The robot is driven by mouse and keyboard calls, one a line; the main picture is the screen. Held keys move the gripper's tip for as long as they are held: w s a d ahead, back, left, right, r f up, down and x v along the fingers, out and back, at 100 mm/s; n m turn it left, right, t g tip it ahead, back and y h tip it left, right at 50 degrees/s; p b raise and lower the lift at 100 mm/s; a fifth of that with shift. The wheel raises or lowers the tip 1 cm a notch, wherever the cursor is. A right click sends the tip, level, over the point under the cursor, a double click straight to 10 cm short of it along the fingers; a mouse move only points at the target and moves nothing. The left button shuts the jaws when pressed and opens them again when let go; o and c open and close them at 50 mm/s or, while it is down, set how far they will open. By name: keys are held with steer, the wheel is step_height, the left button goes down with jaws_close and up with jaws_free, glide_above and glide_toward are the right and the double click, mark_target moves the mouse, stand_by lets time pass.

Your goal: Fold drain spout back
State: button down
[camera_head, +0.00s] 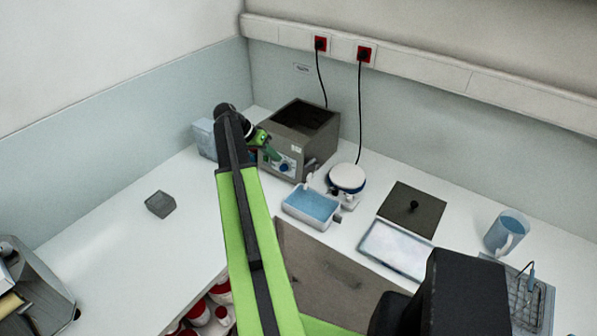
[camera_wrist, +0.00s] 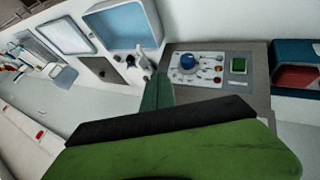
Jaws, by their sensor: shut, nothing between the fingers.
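The grey water bath (camera_head: 300,130) stands at the back of the bench with its dark open top facing up. Its control panel, with a blue knob, dials and a green display, faces me in the wrist view (camera_wrist: 200,67). A small pale fitting (camera_wrist: 140,60), which looks like the drain spout, sticks out at the bath's lower edge beside the blue basin (camera_head: 311,206). Its exact fold angle is too small to tell. My gripper (camera_head: 269,147) is shut and empty in front of the bath's panel. Its dark green fingers (camera_wrist: 157,92) appear close to the fitting; contact cannot be told.
A round white device with a blue band (camera_head: 346,178) stands right of the bath. A dark lid (camera_head: 412,208), a pale tray (camera_head: 396,250) and a jug (camera_head: 506,232) lie further right. A light blue box (camera_head: 205,138) is left of the bath. The left bench is mostly clear.

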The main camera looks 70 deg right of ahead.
mark_target(310, 177)
steer(key=s+d+f+b, duration=0.2)
steer(key=s+f+b, duration=0.5)
steer(key=s+f, duration=0.1)
steer(key=shift+s+d+b, duration=0.35)
steer(key=shift+s+b, duration=0.05)
steer(key=shift+s, duration=0.1)
steer(key=shift+s, duration=0.2)
